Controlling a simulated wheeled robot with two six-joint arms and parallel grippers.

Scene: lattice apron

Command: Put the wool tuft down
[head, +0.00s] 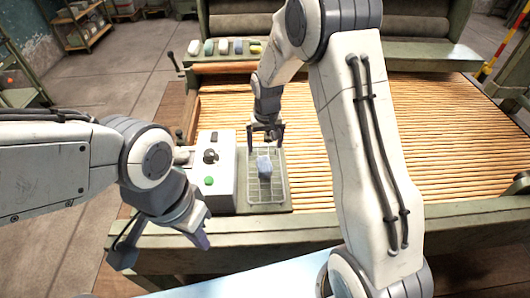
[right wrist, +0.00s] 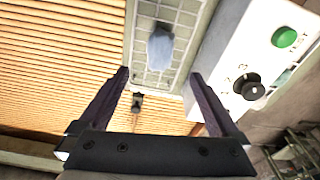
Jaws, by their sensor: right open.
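The pale blue-grey wool tuft (head: 264,168) lies on the wire-grid tray (head: 268,197) beside the control box. In the right wrist view the tuft (right wrist: 160,48) rests on the grid, beyond the fingertips and clear of them. My right gripper (head: 266,142) is open and empty, just behind and above the tuft. Its two fingers stand wide apart in the right wrist view (right wrist: 160,74). My left gripper (head: 161,248) is at the lower left, over the front edge of the machine, with its fingers spread and nothing between them.
A white control box (head: 215,184) with a green button and black knob stands left of the tray. The slatted wooden apron (head: 290,105) spreads behind and to the right. Several coloured tufts (head: 223,47) sit on the back ledge.

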